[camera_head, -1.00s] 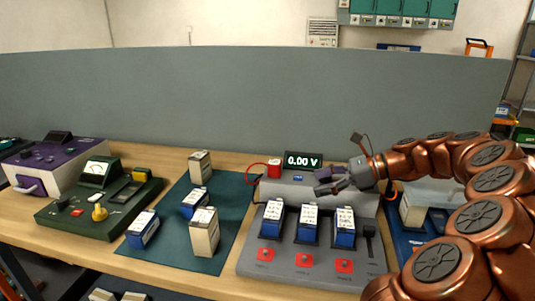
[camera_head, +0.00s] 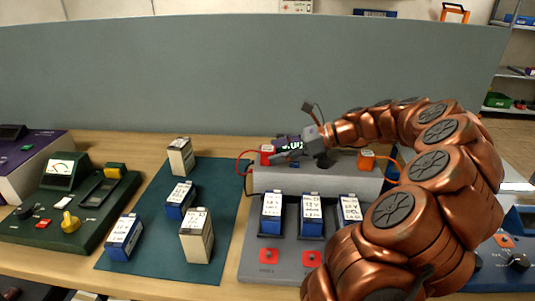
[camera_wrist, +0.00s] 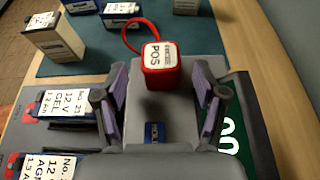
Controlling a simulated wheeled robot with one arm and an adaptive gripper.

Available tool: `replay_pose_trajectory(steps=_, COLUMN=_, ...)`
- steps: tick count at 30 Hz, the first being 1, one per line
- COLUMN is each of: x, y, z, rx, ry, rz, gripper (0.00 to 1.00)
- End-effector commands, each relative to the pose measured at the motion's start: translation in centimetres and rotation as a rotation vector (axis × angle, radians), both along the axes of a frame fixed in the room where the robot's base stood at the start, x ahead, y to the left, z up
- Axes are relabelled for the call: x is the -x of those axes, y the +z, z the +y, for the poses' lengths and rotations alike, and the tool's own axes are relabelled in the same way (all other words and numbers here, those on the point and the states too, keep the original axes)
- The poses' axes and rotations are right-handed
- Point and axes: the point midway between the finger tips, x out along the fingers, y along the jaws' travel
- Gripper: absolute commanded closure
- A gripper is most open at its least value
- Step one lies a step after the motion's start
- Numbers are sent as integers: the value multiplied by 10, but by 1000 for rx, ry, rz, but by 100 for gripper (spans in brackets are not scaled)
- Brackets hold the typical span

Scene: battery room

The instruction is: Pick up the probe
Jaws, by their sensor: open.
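A red block-shaped probe (camera_head: 267,155) with a red cable sits at the left end of the grey tester's raised back part. In the wrist view, the red probe (camera_wrist: 160,62) has a white top label reading "POS". My gripper (camera_head: 280,149) is open and empty, just right of the red probe in the head view. In the wrist view, my gripper (camera_wrist: 160,74) has its purple-padded fingers on either side of the probe's line, with gaps on both sides. An orange probe (camera_head: 366,160) with an orange cable sits at the right end of the tester.
The grey tester (camera_head: 285,261) holds a row of blue-and-white batteries in front. My arm covers its right part and much of the display (camera_head: 291,144). Several batteries stand on a teal mat (camera_head: 160,260) to the left. A grey partition (camera_head: 150,80) stands behind.

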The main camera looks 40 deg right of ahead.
Motion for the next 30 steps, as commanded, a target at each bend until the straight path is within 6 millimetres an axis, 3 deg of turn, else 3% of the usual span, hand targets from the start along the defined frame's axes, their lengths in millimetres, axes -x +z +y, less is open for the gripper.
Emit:
replay_pose_trajectory(steps=6, x=-19, y=-11, z=19, rx=2, ry=4, rz=-1, gripper=29)
replay_pose_trajectory(steps=14, x=-21, y=-13, z=22, rx=1, ry=5, rz=-1, gripper=29)
replay_pose_trajectory(steps=30, x=-20, y=-13, z=22, rx=1, ry=5, rz=-1, gripper=85)
